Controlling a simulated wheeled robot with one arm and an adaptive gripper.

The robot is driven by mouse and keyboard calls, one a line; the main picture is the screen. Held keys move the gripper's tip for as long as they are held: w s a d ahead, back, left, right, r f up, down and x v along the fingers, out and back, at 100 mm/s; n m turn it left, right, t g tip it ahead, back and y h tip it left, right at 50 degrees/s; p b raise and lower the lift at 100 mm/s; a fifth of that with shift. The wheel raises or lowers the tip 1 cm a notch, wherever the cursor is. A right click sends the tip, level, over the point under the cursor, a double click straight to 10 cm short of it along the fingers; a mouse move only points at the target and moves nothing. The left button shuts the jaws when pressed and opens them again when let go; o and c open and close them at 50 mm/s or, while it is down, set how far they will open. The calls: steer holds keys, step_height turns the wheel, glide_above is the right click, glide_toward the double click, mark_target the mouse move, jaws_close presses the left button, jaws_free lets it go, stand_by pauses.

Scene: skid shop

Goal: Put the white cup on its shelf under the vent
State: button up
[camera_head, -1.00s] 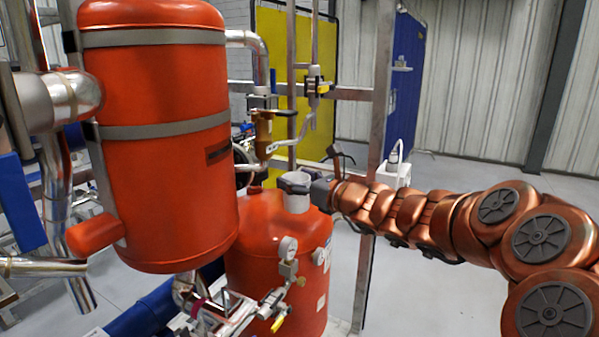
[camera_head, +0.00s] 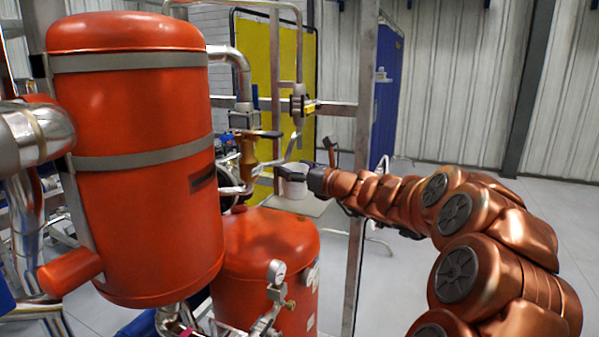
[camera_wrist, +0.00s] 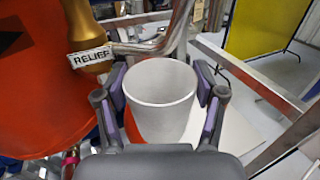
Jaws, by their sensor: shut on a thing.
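The white cup (camera_wrist: 160,98) is upright and open at the top, between the two fingers of my gripper (camera_wrist: 162,105) in the wrist view. The fingers press on its sides. In the head view my gripper (camera_head: 294,171) holds the cup (camera_head: 293,188) just beyond the lower red tank. A pale flat plate (camera_wrist: 228,138), probably the shelf, shows below and right of the cup. It also shows in the head view (camera_head: 308,207). Whether the cup touches it is unclear. A bent metal pipe (camera_wrist: 150,46), likely the vent, runs just behind the cup rim beside a brass valve tagged RELIEF (camera_wrist: 91,57).
A big red tank (camera_head: 135,160) fills the left, with a lower red tank (camera_head: 262,240) beside it. A metal frame post (camera_head: 361,140) stands close to my arm. A sloping frame bar (camera_wrist: 250,78) lies right of the cup. Open floor (camera_head: 390,280) is at the right.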

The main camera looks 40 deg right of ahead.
steer(key=shift+w+d+f+p, duration=0.75)
steer(key=shift+w+d+f, duration=0.35)
steer(key=shift+w+d, duration=0.25)
steer(key=shift+w+d+f+p, duration=0.75)
steer(key=shift+w+d+f, duration=0.35)
steer(key=shift+w, duration=0.3)
steer(key=o, duration=1)
steer(key=shift+o, duration=0.2)
steer(key=shift+d+r, duration=0.1)
steer(key=shift+r, duration=0.05)
steer(key=shift+s, duration=0.35)
steer(key=s+d+b, duration=0.1)
steer(key=s+b, duration=0.2)
steer(key=s, duration=0.8)
steer(key=shift+d, duration=0.35)
